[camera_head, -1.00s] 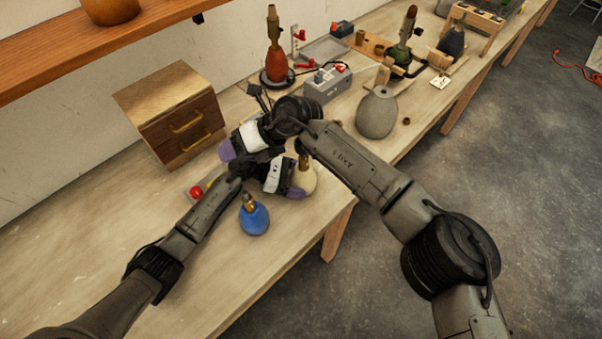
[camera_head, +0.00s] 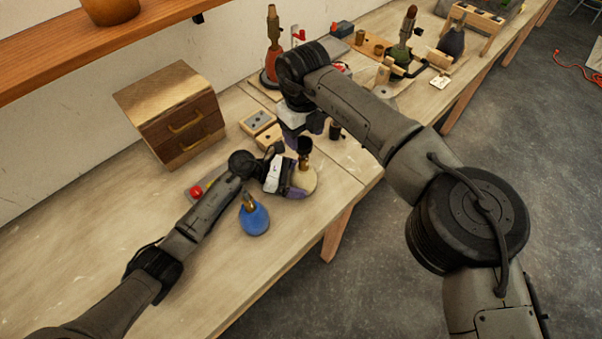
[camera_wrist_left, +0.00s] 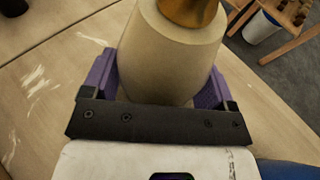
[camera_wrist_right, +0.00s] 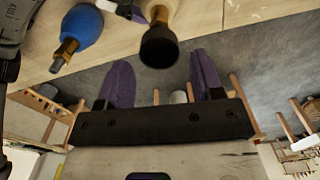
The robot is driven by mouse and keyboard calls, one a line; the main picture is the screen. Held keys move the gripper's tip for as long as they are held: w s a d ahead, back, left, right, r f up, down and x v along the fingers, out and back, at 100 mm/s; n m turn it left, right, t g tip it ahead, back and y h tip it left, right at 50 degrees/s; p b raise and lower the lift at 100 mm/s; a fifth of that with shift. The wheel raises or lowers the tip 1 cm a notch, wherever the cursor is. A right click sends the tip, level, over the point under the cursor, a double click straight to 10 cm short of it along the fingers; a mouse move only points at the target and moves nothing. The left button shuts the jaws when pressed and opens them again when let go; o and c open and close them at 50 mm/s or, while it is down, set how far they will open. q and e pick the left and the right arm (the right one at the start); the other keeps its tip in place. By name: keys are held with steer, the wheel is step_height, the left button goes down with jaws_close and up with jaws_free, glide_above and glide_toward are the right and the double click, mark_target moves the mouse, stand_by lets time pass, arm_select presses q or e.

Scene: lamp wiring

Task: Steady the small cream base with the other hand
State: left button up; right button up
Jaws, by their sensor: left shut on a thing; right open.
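The small cream base (camera_head: 303,181) stands near the table's front edge, with a brass neck and a dark cup-shaped piece (camera_head: 304,146) at its top. My left gripper (camera_head: 295,188) is shut around its body. In the left wrist view the cream base (camera_wrist_left: 175,55) sits between the purple fingers, its brass neck cut off by the frame edge. My right gripper (camera_head: 315,123) is open, above and behind the base. In the right wrist view its spread fingers (camera_wrist_right: 162,82) are empty, and the dark cup (camera_wrist_right: 159,48) shows just beyond them, apart.
A blue lamp base (camera_head: 254,217) stands close to my left gripper. Small wooden blocks (camera_head: 257,122) lie behind it, near the wooden drawer box (camera_head: 178,115). A red lamp base (camera_head: 270,77) and other parts stand farther back. The table's left part is clear.

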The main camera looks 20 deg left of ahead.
mark_target(303, 147)
steer(key=shift+f, duration=2.2)
steer(key=shift+c, duration=0.2)
steer(key=c, duration=0.6)
steer(key=m, duration=1.2)
steer(key=shift+m, duration=0.3)
steer(key=shift+f+m, duration=0.1)
steer(key=shift+m, duration=1.1)
steer(key=o, duration=0.7)
